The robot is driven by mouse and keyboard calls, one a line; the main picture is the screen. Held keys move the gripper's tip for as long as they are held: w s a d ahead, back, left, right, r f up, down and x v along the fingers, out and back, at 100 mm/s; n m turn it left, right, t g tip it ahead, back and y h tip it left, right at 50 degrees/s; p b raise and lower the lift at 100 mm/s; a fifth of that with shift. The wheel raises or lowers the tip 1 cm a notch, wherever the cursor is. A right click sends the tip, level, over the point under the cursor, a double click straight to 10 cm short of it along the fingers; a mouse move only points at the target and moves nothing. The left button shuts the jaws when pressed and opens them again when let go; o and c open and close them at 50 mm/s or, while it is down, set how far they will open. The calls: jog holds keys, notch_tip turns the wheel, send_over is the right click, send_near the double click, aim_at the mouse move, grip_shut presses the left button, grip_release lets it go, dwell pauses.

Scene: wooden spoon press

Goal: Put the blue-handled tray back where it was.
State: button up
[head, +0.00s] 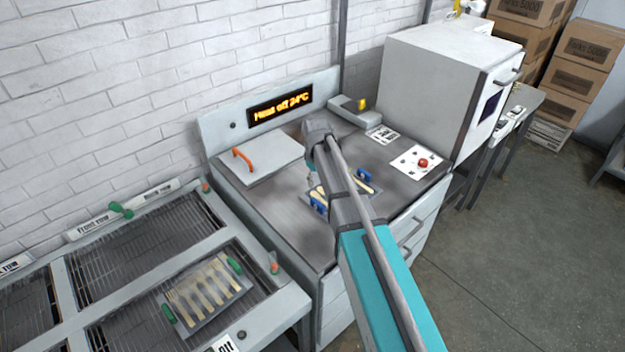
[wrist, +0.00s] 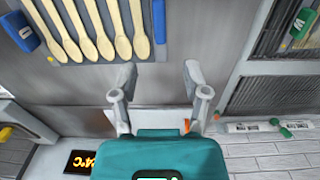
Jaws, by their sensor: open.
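The blue-handled tray (head: 334,201) lies on the dark metal worktop, partly hidden behind my arm in the head view. It carries several pale wooden spoons and has a blue handle at each end. In the wrist view the tray (wrist: 73,55) fills the top left, with one blue handle (wrist: 159,21) just beyond my fingertips and the other (wrist: 20,30) at the far left. My gripper (wrist: 158,74) is open, with nothing between its fingers, apart from the tray. In the head view its fingers are mostly hidden by the arm.
A pale plate with an orange handle (head: 243,160) lies at the worktop's back left. A panel with a red button (head: 422,162) is at the right, before a grey cabinet (head: 440,85). The display reads "Heat off 24°C".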

jog(key=shift+s, duration=0.1)
jog(key=s+d+m, duration=0.3)
jog(key=s+d, duration=0.1)
jog(key=s, duration=0.7)
jog(key=s+d+m, duration=0.4)
jog(key=s, duration=0.6)
jog(key=shift+s+d, duration=0.35)
jog(key=shift+d, duration=0.05)
notch_tip(320, 180, down, 4)
jog(key=b, duration=0.4)
jog(key=shift+f, duration=0.2)
